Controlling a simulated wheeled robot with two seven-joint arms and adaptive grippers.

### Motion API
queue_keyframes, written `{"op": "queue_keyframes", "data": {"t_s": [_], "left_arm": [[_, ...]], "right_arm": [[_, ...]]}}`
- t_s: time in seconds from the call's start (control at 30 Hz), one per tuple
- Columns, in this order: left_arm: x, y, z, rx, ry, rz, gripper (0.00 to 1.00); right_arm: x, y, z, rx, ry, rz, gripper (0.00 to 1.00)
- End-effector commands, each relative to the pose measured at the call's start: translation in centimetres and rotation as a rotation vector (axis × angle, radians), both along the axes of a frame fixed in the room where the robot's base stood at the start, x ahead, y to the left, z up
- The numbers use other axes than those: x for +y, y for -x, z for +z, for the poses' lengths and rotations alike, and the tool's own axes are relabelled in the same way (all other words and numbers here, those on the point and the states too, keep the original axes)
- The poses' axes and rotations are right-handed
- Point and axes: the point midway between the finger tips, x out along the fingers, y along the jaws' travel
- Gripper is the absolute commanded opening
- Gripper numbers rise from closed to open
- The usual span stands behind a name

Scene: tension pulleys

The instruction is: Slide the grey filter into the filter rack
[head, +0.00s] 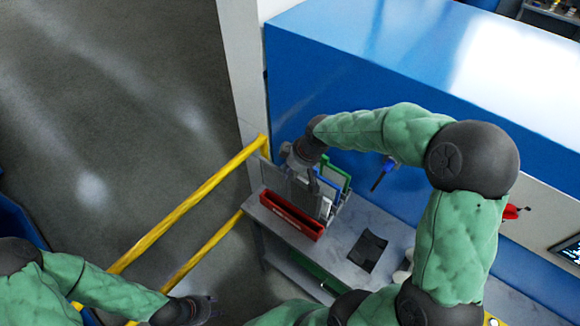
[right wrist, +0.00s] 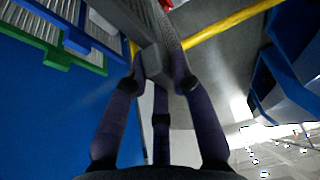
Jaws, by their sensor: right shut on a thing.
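My right gripper (right wrist: 160,85) is shut on the handle of the grey filter (right wrist: 142,14) in the right wrist view. In the head view, the grey filter (head: 278,183) hangs upright below my right gripper (head: 313,172), over the table's left end. The filter rack stands beside it, with a green-framed filter (head: 346,177) and a blue-framed filter (head: 322,186). These green (right wrist: 50,56) and blue (right wrist: 72,32) frames also show in the right wrist view. The grey filter's lower edge is unclear, so I cannot tell whether it is in a slot. My left gripper (head: 207,309) is low at the bottom; its fingers are too small to read.
A red tray (head: 290,214) lies along the table's front left edge. A dark flat piece (head: 368,250) lies on the grey table (head: 340,246). Yellow rails (head: 200,192) run to the left. A large blue machine (head: 400,60) stands behind the table.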

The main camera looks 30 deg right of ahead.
Motion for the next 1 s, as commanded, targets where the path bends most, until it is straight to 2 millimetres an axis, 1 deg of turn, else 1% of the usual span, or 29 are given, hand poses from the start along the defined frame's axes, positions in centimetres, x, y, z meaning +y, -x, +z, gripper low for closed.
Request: {"op": "queue_keyframes", "data": {"t_s": [0.27, 0.8, 1.0], "left_arm": [[0.0, 0.1, -0.6, 0.002, 0.0, -0.001, 0.4], [0.0, 0.1, -3.3, 0.001, 0.0, 0.0, 0.4], [0.0, 0.0, -3.6, 0.001, 0.0, 0.0, 0.4]], "right_arm": [[0.0, 0.0, -0.9, -0.001, 0.0, -0.002, 0.0], [0.0, 0.0, -5.1, -0.001, 0.0, -0.002, 0.0], [0.0, 0.0, -5.6, -0.001, 0.0, -0.002, 0.0]]}}
